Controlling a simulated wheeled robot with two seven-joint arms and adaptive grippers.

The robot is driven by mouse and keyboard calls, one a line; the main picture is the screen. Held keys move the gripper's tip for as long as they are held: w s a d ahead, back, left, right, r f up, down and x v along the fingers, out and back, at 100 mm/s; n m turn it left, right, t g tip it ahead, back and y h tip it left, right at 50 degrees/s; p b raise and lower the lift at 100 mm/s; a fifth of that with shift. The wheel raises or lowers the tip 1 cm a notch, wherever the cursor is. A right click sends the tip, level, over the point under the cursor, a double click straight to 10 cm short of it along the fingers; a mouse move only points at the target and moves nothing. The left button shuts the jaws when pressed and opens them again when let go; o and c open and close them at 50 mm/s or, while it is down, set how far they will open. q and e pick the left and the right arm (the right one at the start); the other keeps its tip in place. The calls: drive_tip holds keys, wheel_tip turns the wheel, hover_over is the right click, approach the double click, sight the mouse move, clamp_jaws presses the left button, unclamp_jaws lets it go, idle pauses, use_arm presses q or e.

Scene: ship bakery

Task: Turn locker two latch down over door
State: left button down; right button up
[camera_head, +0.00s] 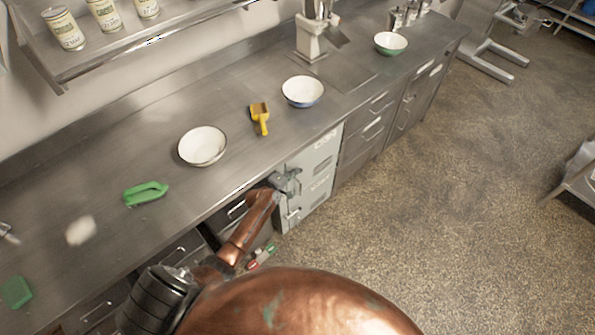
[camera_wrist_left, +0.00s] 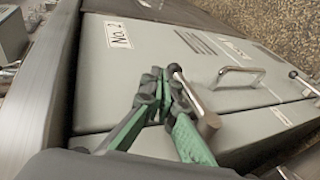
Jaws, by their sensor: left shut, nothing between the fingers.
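The locker door marked No. 2 (camera_wrist_left: 150,75) fills the middle of the left wrist view, with a bar handle (camera_wrist_left: 240,71). A metal latch bar (camera_wrist_left: 190,92) with a thick round end runs slantwise at the door's near edge. The fingers of my left gripper (camera_wrist_left: 160,80) are shut and empty, with their tips right beside the latch; I cannot tell if they touch it. In the head view my left gripper (camera_head: 284,184) is at the front of the pale grey lockers (camera_head: 318,165) under the counter, hiding part of them. My right gripper is not in view.
The steel counter (camera_head: 225,105) above holds bowls (camera_head: 203,146), a yellow scoop (camera_head: 260,117) and a green scoop-like item (camera_head: 146,194). Drawers (camera_head: 368,130) stand right of the lockers. The speckled floor (camera_head: 430,200) in front is clear. Another latch (camera_wrist_left: 303,82) shows at the wrist view's right.

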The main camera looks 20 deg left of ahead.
use_arm(q)
drive_tip(key=shift+v, duration=2.7)
